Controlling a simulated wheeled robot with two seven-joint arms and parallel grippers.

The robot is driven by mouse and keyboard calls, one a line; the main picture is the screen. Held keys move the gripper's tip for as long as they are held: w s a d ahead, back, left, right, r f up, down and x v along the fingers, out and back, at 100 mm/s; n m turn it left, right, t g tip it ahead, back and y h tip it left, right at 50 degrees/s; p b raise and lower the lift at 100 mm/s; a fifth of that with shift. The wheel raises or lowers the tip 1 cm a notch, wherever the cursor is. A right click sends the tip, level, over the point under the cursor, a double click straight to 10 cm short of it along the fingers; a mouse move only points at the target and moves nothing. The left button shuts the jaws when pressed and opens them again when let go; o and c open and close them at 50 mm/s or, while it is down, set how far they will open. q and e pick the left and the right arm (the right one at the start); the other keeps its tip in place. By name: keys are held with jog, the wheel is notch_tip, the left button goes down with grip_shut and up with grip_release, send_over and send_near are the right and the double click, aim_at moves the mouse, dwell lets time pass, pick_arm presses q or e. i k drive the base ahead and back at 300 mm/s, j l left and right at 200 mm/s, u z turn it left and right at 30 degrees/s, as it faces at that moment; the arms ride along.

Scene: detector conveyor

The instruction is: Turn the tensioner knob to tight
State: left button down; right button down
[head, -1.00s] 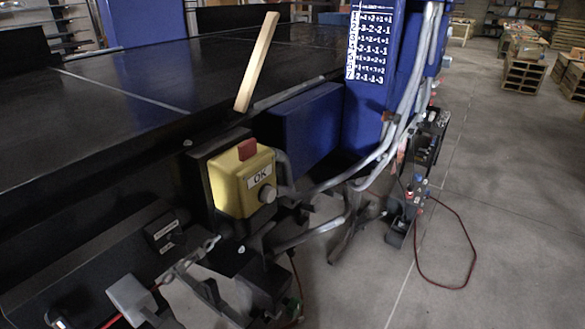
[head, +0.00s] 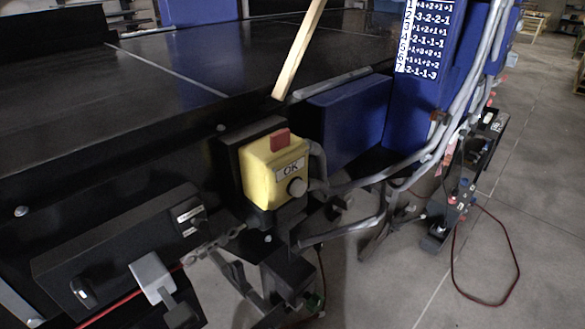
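A long black control box (head: 120,240) is fixed to the near side of the conveyor, at the lower left of the head view. A small dark knob (head: 199,222) sits at its right end beside small labels too small to read. A second dark knob (head: 83,291) with a pale mark is at its lower left. I cannot tell which one is the tensioner knob, or where tight is marked. Neither of my grippers is in view.
A yellow box (head: 275,172) marked OK, with a red top and grey button, is right of the control box. A grey paddle (head: 151,276) sticks out below. A wooden stick (head: 300,48) leans on the conveyor (head: 150,85). Blue housings (head: 350,125) and grey cables stand right.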

aim_at(82, 285)
jog(key=k+j+u, duration=0.1)
jog(key=u, duration=0.4)
jog(key=j+u, duration=0.3)
jog(key=u, duration=0.2)
jog(key=i+j+z, duration=0.1)
